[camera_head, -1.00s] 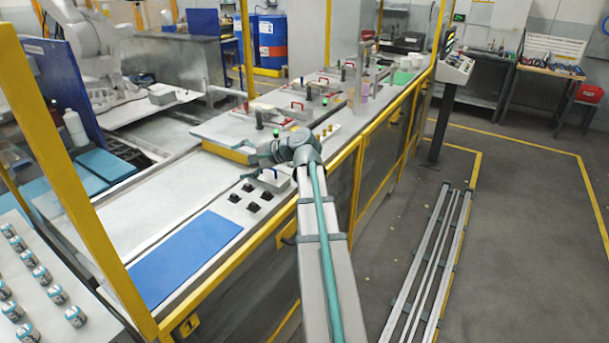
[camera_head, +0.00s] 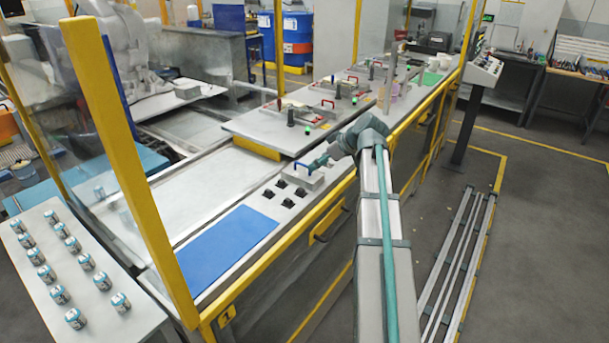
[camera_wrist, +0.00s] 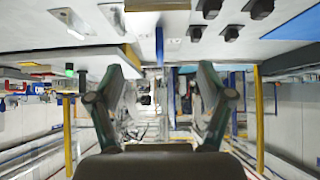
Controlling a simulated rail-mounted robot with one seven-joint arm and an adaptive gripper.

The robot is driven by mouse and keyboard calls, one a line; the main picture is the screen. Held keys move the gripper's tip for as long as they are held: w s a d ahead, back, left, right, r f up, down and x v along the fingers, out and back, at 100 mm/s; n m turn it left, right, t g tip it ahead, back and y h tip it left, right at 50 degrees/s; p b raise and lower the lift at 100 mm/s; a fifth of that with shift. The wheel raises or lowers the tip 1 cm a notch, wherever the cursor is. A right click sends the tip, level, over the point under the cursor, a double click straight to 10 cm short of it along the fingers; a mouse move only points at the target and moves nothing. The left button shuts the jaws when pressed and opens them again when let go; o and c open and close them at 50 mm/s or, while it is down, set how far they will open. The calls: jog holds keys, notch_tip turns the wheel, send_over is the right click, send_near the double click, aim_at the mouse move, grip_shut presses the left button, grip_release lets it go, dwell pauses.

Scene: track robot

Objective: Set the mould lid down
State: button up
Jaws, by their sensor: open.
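My gripper (camera_wrist: 164,62) is open, with a clear gap between each finger and the handle. In the head view my gripper (camera_head: 318,163) is at the lid's far right side, partly hidden by my wrist.
Several black knobs (camera_head: 288,202) stand just left of the lid, with a blue mat (camera_head: 228,250) in front. Red-handled moulds (camera_head: 327,104) sit farther along the bench. A yellow post (camera_head: 125,160) and a table of cans (camera_head: 90,300) are at left.

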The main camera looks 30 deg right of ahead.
aim_at(302, 172)
jog(key=p+x, duration=0.1)
jog(key=x, duration=0.4)
jog(key=shift+w+a+f+p, duration=0.25)
jog(key=shift+w+f+p, duration=0.2)
jog(key=shift+p, duration=0.3)
jog(key=shift+p+x, duration=0.75)
jog(key=shift+x, duration=1.15)
jog(key=shift+d+f, duration=0.1)
jog(key=shift+f, duration=0.05)
jog(key=c, duration=1.3)
jog(key=shift+o, duration=0.2)
